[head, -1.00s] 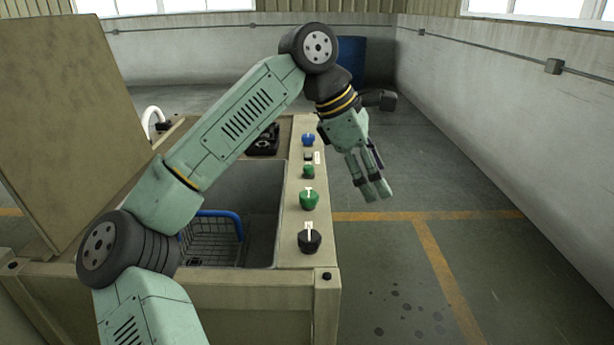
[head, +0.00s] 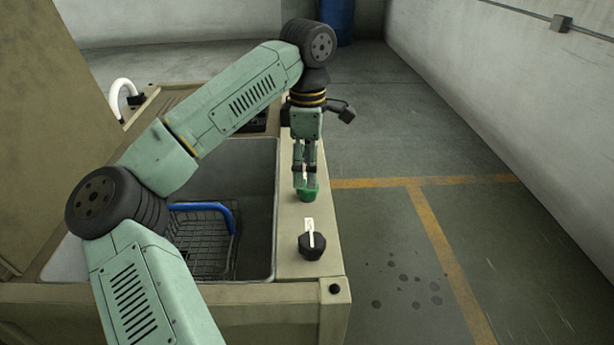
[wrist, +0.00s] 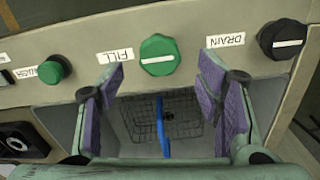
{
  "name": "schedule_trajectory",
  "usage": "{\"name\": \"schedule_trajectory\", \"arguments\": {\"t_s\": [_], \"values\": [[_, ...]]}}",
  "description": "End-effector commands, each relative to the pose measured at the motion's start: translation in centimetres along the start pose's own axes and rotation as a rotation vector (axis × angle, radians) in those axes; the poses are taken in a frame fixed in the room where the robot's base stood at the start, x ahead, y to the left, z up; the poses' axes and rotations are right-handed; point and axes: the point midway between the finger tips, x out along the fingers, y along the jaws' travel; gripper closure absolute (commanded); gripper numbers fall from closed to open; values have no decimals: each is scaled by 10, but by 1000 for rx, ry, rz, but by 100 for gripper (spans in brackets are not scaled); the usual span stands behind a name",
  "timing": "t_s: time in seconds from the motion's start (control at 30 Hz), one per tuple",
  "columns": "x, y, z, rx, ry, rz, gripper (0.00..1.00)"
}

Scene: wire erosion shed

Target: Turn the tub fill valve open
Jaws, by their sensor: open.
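The fill valve is a green knob (wrist: 159,55) with a white line across it, beside a label (wrist: 115,56) reading FILL in the wrist view. In the head view the green knob (head: 308,193) shows just below my fingertips. My gripper (head: 304,184) is over the panel strip at the tub's right side. In the wrist view my gripper (wrist: 165,85) is open, its purple-padded fingers apart, with the knob centred beyond the gap between them. Nothing is held. I cannot tell whether a finger touches the knob.
A black DRAIN knob (wrist: 286,39) stands to one side, a smaller green WASH knob (wrist: 54,69) to the other. A wire basket (head: 200,243) with a blue handle sits in the tub. Open floor (head: 420,240) lies to the right.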

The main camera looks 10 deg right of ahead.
Motion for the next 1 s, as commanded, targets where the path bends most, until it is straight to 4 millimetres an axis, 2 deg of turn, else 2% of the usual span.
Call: {"name": "schedule_trajectory", "arguments": {"t_s": [0.1, 0.3, 0.63, 1.0], "values": [[19, -1, 0, 1, -2, -2, 40], [37, 0, 0, 1, -2, -1, 40], [41, 0, 0, 0, -1, 1, 41], [41, 0, 0, 0, -1, 1, 66]]}}
